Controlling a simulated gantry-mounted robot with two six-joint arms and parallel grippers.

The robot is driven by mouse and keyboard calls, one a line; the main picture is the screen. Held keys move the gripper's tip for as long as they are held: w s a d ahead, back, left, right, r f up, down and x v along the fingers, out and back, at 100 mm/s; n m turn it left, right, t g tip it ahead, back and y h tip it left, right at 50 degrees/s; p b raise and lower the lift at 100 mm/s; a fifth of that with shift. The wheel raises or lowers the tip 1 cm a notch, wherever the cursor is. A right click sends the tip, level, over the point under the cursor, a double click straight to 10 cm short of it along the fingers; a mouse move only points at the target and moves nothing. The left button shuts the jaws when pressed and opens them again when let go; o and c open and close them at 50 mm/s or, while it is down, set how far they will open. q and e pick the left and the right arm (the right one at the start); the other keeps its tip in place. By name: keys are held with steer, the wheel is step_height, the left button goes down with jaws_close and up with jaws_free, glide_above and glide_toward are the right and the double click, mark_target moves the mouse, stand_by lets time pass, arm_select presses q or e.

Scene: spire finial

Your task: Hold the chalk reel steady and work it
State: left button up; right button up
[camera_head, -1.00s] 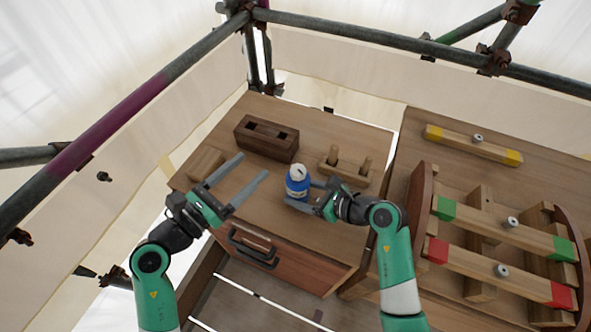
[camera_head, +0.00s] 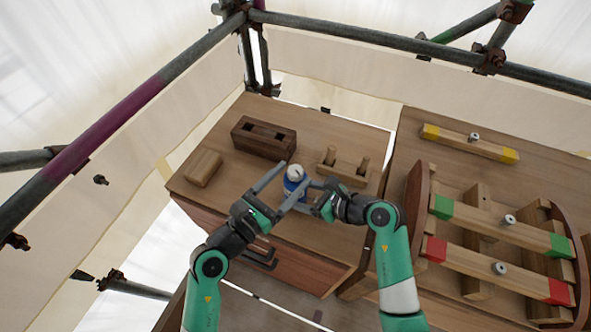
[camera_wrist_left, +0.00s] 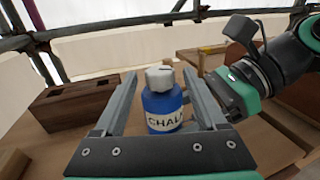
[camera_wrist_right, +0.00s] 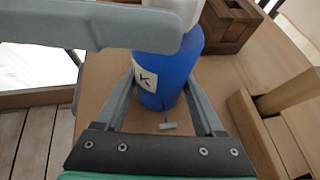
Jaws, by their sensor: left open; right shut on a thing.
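The chalk reel (camera_head: 292,187) is a blue bottle with a white cap and a label, standing upright on the left wooden worktop. In the left wrist view the reel (camera_wrist_left: 162,106) sits between the fingers of my left gripper (camera_wrist_left: 165,78), which is open around it. My right gripper (camera_head: 309,190) comes from the right and is shut on the reel's body. In the right wrist view the reel (camera_wrist_right: 172,72) lies between its fingers, with a small grey tab (camera_wrist_right: 168,126) hanging on a cord. A left finger crosses in front of the reel there, hiding part of it.
A dark block with two holes (camera_head: 264,138) and a pegged wooden rack (camera_head: 342,168) stand behind. A pale block (camera_head: 203,168) lies left. The drawer handle (camera_head: 262,258) is below the front edge. Colour-ended beams (camera_head: 500,228) fill the right bench.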

arm_select(q)
steer(key=shift+x, duration=1.25)
jaws_close()
